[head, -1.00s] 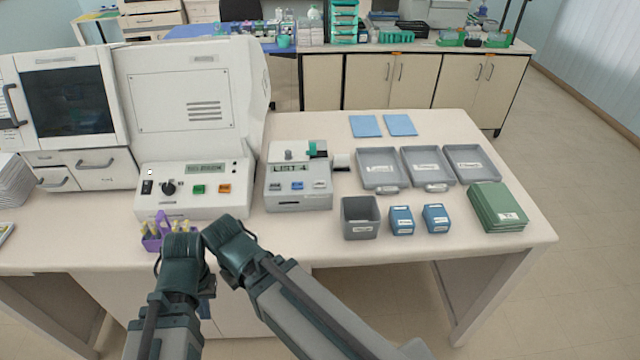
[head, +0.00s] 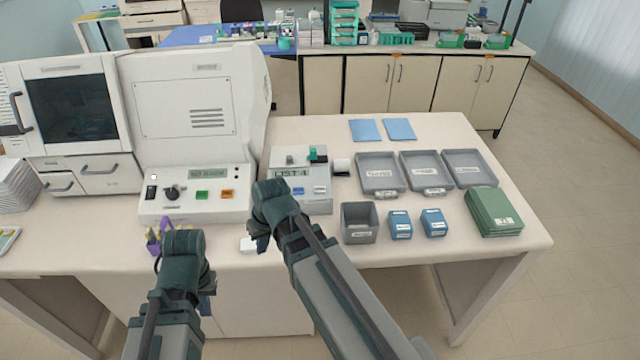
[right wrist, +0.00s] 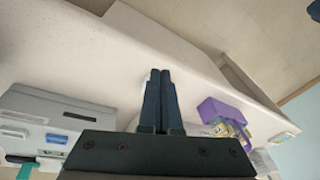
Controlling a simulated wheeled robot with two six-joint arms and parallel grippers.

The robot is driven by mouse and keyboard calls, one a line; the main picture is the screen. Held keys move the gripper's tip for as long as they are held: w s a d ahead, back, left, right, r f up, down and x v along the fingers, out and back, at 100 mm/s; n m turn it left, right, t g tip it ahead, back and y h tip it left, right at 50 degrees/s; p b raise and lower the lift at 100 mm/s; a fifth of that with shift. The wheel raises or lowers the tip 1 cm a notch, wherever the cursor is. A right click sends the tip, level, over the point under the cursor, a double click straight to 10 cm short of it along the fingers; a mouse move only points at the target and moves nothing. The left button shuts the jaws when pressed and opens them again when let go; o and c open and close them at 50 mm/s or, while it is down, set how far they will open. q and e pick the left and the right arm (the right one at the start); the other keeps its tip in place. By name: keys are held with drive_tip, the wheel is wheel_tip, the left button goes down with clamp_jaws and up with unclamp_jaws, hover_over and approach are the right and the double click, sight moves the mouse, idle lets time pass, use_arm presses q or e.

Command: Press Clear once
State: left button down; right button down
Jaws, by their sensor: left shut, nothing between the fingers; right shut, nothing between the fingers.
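The small grey device (head: 315,205) with a raised "LIST 4" display stands mid-table. Its front has a blue button (head: 298,191) and a pale button (head: 320,189); my right arm hides part of the front. The larger white machine (head: 150,208) has a dial, a green button (head: 201,194) and an orange button (head: 227,194). I cannot read which button is Clear. My right gripper (right wrist: 160,72) is shut and empty, in front of the grey device near the table's front edge. My left gripper (head: 208,300) is mostly hidden below its wrist, left of the right one.
A purple rack (head: 153,245) stands close to my left wrist; it also shows in the right wrist view (right wrist: 222,112). A grey bin (head: 358,224), two blue boxes and grey trays (head: 380,180) lie to the right.

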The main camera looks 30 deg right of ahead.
drive_tip(key=w+d+r+m+t+y+p, duration=0.1)
drive_tip(key=w+d+r+m+t+p, duration=0.15)
drive_tip(key=w+d, duration=0.3)
drive_tip(key=w+d+r+m+t+p, duration=0.1)
drive_tip(key=w+d+r+m+t, duration=0.1)
drive_tip(key=w+d+r, duration=0.35)
wheel_tip(320, 180, up, 4)
drive_tip(key=m+t+p, duration=0.1)
drive_tip(key=m+t, duration=0.2)
hover_over(322, 191)
drive_tip(key=shift+f+n+g+h, duration=0.15)
drive_tip(key=shift+n+g+h, duration=0.1)
drive_tip(key=shift+h, duration=0.15)
drive_tip(key=shift+f, duration=0.1)
wheel_tip(322, 191, down, 9)
drive_tip(key=b, duration=0.8)
drive_tip(key=shift+b, duration=0.3)
drive_tip(key=shift+f+b, duration=0.25)
drive_tip(key=shift+b, duration=0.15)
